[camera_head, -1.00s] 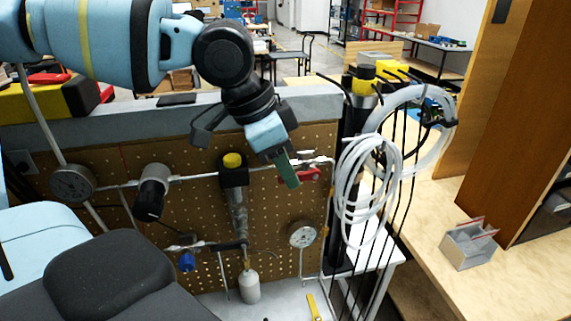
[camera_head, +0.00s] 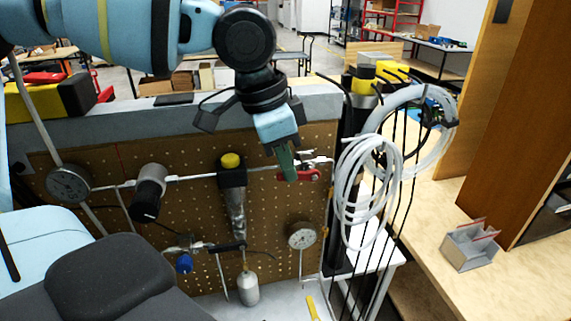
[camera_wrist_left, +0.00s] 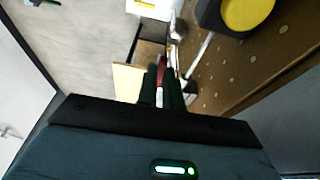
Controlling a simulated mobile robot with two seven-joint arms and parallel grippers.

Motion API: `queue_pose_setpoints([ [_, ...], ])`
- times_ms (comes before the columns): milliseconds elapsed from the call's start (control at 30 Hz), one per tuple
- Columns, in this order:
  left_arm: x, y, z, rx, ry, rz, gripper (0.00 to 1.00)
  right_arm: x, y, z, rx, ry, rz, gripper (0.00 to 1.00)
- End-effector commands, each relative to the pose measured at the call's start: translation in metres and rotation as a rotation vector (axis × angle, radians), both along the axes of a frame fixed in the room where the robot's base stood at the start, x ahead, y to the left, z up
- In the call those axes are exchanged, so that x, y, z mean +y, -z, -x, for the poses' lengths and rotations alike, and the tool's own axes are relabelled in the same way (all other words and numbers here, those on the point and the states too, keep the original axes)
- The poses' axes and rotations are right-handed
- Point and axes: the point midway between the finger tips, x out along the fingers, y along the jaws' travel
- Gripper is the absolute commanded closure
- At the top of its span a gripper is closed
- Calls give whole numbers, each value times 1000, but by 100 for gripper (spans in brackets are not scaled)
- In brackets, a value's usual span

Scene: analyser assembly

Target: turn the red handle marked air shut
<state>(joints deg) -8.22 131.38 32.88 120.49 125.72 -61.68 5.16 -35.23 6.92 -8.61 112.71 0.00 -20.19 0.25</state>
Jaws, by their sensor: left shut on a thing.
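The red handle (camera_head: 309,176) sits on a valve at the right end of the pipe on the pegboard, lying roughly along the pipe. My left gripper (camera_head: 289,172) reaches down to it from above, its green fingers at the handle's left end. In the left wrist view the red handle (camera_wrist_left: 162,63) shows between the fingers of my left gripper (camera_wrist_left: 164,82), which is shut on it. The fingers hide part of the handle. A marking on it is too small to read. My right gripper is not in view.
Coiled white hose (camera_head: 365,190) and dark cables hang just right of the valve. A yellow-topped filter (camera_head: 232,174) and a gauge (camera_head: 302,235) are on the pegboard (camera_head: 275,205). The grey wall top (camera_head: 140,125) runs behind my arm.

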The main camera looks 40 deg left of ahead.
Motion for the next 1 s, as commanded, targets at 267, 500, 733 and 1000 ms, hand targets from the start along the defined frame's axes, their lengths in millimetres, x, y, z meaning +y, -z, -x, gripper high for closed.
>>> queue_pose_setpoints([
  [267, -6, -7, -8, 162, 1, -138, 100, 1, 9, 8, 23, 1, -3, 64],
  [500, -10, -12, -13, 281, 1, -237, 100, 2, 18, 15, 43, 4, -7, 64],
  [733, -13, -15, -16, 350, 2, -297, 100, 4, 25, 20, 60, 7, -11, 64],
  [1000, -14, -17, -16, 375, 0, -319, 100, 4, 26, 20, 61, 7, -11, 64],
])
